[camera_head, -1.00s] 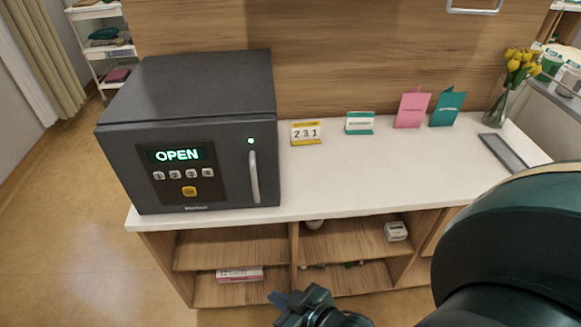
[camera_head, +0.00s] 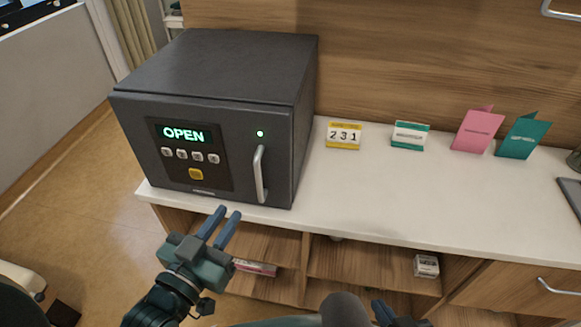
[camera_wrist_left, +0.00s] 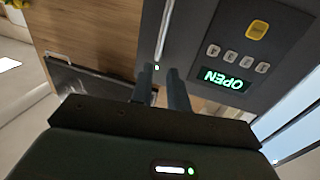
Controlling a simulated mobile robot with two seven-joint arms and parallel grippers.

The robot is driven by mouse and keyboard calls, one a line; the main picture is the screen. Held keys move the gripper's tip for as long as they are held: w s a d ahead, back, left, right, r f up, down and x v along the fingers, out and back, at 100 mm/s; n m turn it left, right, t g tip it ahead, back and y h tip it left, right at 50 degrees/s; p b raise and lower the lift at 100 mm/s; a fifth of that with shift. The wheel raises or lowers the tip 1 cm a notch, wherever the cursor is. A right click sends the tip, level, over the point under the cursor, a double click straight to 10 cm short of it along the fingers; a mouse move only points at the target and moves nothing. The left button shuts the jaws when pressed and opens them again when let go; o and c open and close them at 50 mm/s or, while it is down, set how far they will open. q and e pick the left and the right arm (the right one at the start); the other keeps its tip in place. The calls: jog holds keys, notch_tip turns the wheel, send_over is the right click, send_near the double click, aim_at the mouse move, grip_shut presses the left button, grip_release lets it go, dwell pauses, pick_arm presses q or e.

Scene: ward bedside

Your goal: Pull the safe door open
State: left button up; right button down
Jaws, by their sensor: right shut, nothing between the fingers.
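A dark grey safe (camera_head: 225,75) stands at the left end of the white counter. Its door (camera_head: 145,150) sits flush with the body, with a lit "OPEN" display (camera_head: 184,135), a keypad and a green light. The vertical silver handle (camera_head: 260,173) is on the door's right side. My left gripper (camera_head: 229,211) is open and empty, in front of and below the door, apart from the handle. In the left wrist view, the handle (camera_wrist_left: 164,36) lies beyond the fingers. My right gripper (camera_head: 381,308) is shut and empty at the bottom edge, partly cut off.
The white counter (camera_head: 380,190) holds a yellow "231" block (camera_head: 344,136), a green-and-white card (camera_head: 410,135), a pink card (camera_head: 477,131) and a teal card (camera_head: 524,137). Open shelves below hold small boxes, one white (camera_head: 426,266). The counter right of the safe is mostly clear.

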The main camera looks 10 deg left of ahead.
aim_at(256, 173)
pick_arm(q)
jog(key=p+x, duration=0.1)
jog(key=x, duration=1.2)
jog(key=shift+c, duration=0.3)
grip_shut()
